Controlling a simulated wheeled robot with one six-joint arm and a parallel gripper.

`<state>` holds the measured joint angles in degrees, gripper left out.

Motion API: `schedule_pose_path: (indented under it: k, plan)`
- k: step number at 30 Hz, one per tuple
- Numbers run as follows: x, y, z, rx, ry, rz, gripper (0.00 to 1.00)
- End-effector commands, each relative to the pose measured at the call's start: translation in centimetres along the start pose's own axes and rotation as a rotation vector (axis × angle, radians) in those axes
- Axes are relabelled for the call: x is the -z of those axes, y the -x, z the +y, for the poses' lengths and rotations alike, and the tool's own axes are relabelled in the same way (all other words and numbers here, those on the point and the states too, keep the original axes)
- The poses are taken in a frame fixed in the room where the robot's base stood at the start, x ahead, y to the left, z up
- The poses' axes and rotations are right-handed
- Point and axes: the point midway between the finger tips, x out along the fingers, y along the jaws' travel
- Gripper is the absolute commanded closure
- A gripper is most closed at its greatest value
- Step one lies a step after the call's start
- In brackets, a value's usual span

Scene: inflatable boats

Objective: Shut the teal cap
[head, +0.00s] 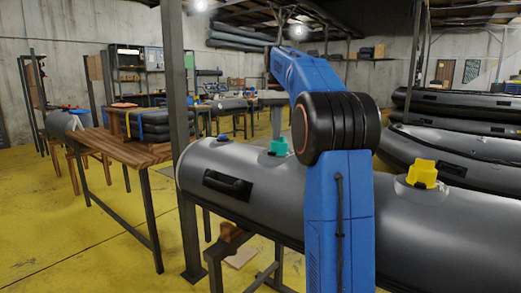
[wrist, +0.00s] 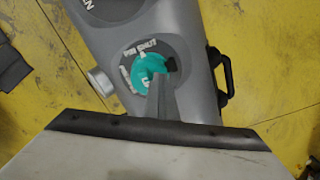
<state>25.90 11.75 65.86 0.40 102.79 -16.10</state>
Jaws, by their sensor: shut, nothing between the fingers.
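The teal cap (head: 279,147) stands on top of a grey inflatable tube (head: 250,165) in the head view. In the wrist view the teal cap (wrist: 143,72) sits in a dark round seat with pale lettering around it, only partly legible. My gripper (wrist: 169,65) reaches in from below in the wrist view, its fingers together and empty. Its tips overlap the right side of the cap and hide part of it. I cannot tell whether they touch it. In the head view my arm hides the gripper.
A yellow cap (head: 421,173) and a small blue cap (head: 223,137) are on the same tube. A black handle (wrist: 222,75) lies right of the teal cap. A metal post (head: 181,130) stands left of centre, beside a wooden table (head: 118,147). Yellow floor (head: 90,255) is clear front left.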

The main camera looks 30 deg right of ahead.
Motion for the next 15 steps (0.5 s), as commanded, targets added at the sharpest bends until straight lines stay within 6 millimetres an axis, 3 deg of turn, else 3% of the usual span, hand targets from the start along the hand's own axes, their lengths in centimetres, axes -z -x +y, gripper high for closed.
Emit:
schedule_pose_path:
  k: [1, 3, 15]
  plan:
    - [0.67, -0.5, 1.15, -0.014, -0.01, 0.007, 1.0]
    - [0.8, -0.66, 1.43, -0.015, -0.011, 0.006, 1.0]
    - [0.92, -0.24, 1.63, -0.015, -0.013, 0.006, 1.0]
